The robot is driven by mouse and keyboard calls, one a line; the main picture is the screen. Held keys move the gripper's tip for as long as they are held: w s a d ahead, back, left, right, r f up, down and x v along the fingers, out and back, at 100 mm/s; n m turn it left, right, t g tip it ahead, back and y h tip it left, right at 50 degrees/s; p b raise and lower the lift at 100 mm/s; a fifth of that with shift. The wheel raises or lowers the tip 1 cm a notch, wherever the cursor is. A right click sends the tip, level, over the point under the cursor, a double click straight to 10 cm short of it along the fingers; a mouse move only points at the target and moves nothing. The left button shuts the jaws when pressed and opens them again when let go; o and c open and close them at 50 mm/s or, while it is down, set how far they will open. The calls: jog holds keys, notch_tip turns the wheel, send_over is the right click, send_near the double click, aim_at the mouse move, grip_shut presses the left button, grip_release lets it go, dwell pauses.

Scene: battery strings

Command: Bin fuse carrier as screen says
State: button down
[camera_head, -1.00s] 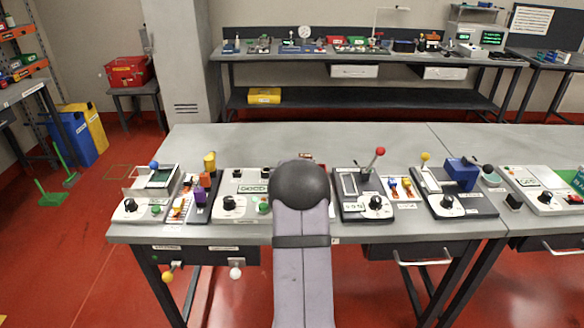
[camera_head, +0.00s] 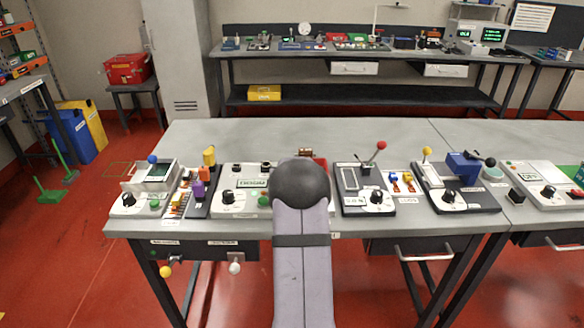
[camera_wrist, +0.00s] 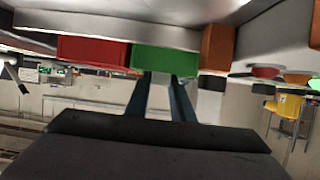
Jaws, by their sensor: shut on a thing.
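My gripper shows in the wrist view (camera_wrist: 162,85) as two dark fingers shut on a small pale piece (camera_wrist: 160,97), which I take for the fuse carrier; little of it shows. A green bin (camera_wrist: 165,59) and a red bin (camera_wrist: 93,50) lie just beyond the fingertips in that tilted, seemingly upside-down view. In the head view my arm hides the gripper. The tester's small screen (camera_head: 253,183) shows green lettering, too small to read surely. A small copper-brown piece (camera_head: 306,152) shows above my arm; I cannot tell if it is held.
A device with a red-knobbed lever (camera_head: 381,146) stands right of my arm, and one with a blue block (camera_head: 463,166) farther right. Coloured parts (camera_head: 198,190) stand on the left. The rear strip of the bench (camera_head: 230,134) is clear.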

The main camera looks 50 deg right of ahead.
jog(key=shift+f+b, duration=0.25)
jog(key=shift+b, duration=0.1)
dwell(0.6)
jog(key=c, duration=1.5)
grip_release()
jog(key=shift+o, duration=0.2)
jog(key=shift+s, duration=0.1)
jog(key=shift+s+a, duration=0.15)
jog(key=shift+a, duration=0.1)
jog(key=shift+b+v, duration=0.9)
jog(key=shift+v, duration=2.5)
jog(key=shift+r, duration=0.15)
